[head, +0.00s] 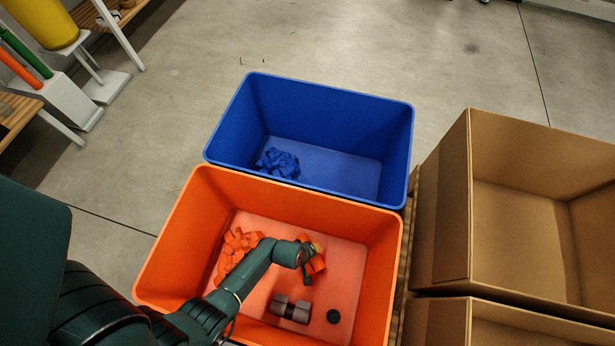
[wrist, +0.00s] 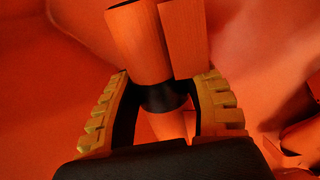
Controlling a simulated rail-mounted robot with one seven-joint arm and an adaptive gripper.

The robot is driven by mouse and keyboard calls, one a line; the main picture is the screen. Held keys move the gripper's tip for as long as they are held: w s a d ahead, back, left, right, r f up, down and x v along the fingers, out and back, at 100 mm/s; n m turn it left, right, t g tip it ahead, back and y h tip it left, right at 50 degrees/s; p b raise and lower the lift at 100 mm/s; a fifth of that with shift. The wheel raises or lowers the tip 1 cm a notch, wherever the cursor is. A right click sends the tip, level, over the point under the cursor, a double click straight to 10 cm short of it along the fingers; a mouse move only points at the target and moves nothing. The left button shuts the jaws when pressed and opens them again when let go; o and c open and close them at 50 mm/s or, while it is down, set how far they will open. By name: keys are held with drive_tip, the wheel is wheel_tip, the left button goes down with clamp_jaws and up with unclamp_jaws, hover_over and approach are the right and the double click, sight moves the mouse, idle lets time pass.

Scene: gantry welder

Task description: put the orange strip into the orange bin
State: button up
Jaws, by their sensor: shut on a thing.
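The orange bin (head: 375,222) stands in the lower middle of the head view, and its orange inside fills the wrist view (wrist: 45,95). My arm reaches down into it. My gripper (head: 311,262) is inside the bin's outline, partly hidden by my wrist. In the wrist view my gripper (wrist: 168,82) has its toothed fingers closed on the orange strip (wrist: 140,45), a curled orange piece with a dark part between the fingers. The strip also shows in the head view (head: 318,265). I cannot tell whether it touches the bin floor.
Several orange pieces (head: 236,250) lie at the bin's left. A blue bin (head: 335,165) with blue pieces (head: 278,162) stands behind. Cardboard boxes (head: 452,205) stand at right. The floor behind is clear.

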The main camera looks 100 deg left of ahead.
wheel_tip(320, 180, down, 6)
drive_tip(key=b, duration=0.3)
drive_tip(key=shift+f+b, duration=0.2)
drive_tip(key=shift+b, duration=0.1)
drive_tip(key=o, duration=1.2)
drive_tip(key=shift+r, duration=0.15)
drive_tip(key=p+v, duration=0.8)
drive_tip(key=v, duration=0.4)
drive_tip(key=shift+s+r+p, duration=0.1)
drive_tip(key=shift+p, duration=0.25)
